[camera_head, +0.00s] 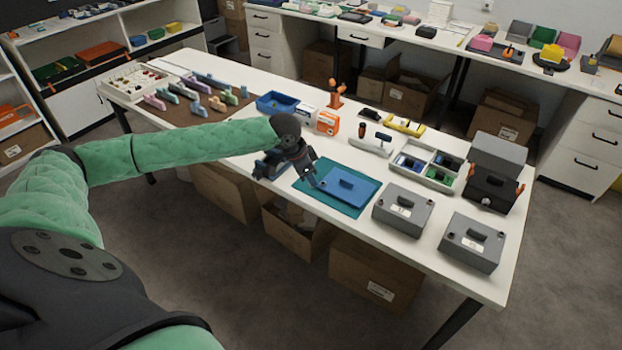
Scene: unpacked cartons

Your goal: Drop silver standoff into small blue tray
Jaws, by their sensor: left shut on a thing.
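My left gripper (314,181) reaches in from the left, over the front of the white table. It is shut, pointing down by the left edge of a blue plate with a dark handle (352,187) on a teal mat. A small greyish thing at its fingertips, too small to make out clearly, fits the silver standoff. An open blue tray (277,103) stands farther back on the table, beyond my left forearm and apart from the gripper. Another blue object (267,166) is partly hidden behind the gripper. My right gripper is not in view.
Two grey lidded boxes (403,210) stand right of the mat. A white divided tray (436,160) and a black-grey case (490,185) are behind them. An orange-white box (327,122) stands beside the blue tray. Several coloured blocks (190,90) lie on a brown mat at left.

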